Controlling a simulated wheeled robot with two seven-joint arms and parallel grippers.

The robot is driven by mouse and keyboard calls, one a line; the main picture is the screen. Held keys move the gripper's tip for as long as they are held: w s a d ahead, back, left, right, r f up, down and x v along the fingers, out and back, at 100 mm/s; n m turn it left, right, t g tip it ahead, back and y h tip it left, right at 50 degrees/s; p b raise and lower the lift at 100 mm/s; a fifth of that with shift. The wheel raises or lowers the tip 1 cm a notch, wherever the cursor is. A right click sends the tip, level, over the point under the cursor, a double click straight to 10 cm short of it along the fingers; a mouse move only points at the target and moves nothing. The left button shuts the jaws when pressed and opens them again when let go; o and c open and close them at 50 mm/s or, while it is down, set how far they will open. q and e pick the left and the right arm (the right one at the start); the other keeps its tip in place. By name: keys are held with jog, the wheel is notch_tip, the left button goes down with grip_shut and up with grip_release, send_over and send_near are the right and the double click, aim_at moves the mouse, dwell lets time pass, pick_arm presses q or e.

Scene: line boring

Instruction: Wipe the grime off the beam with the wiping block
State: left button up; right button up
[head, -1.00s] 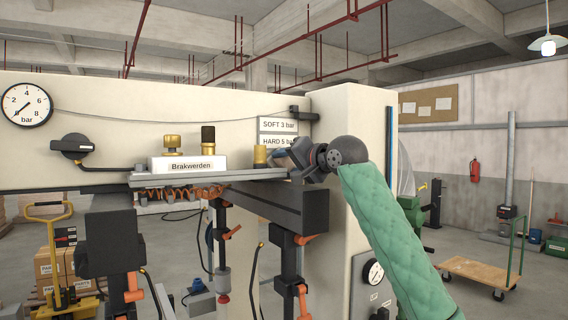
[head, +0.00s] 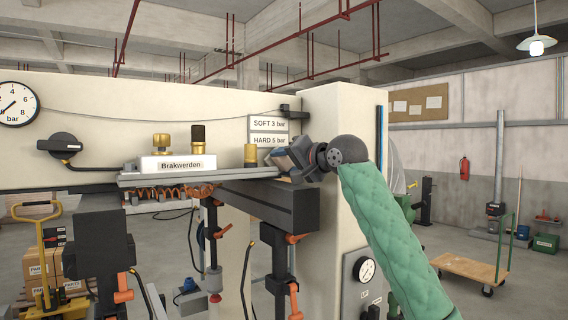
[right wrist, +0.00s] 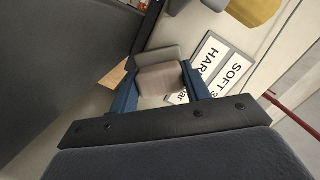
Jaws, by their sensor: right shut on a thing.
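My right gripper (head: 284,160) is at the right end of the pale shelf, beside the dark grey beam (head: 268,202). In the right wrist view its two blue fingers (right wrist: 160,78) are shut on the wiping block (right wrist: 158,80), which has a brownish-grey face. In the head view the gripper body mostly hides the block. I cannot tell whether the block touches the beam. No grime can be made out on the visible part of the beam. My left gripper is not in view.
A pale shelf (head: 225,175) carries a white Brakwerden box (head: 178,164) and brass fittings. A cream column (head: 342,120) stands close behind my right arm. SOFT and HARD signs (head: 268,131) hang behind the gripper. Orange-handled clamps hang below. Open floor and a cart (head: 470,266) lie right.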

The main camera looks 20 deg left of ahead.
jog(key=shift+w, duration=0.1)
dwell(0.4)
jog(key=w+d+p, duration=0.1)
jog(key=w+d, duration=0.1)
jog(key=w, duration=0.1)
jog(key=shift+d, duration=0.2)
dwell(0.3)
dwell(0.4)
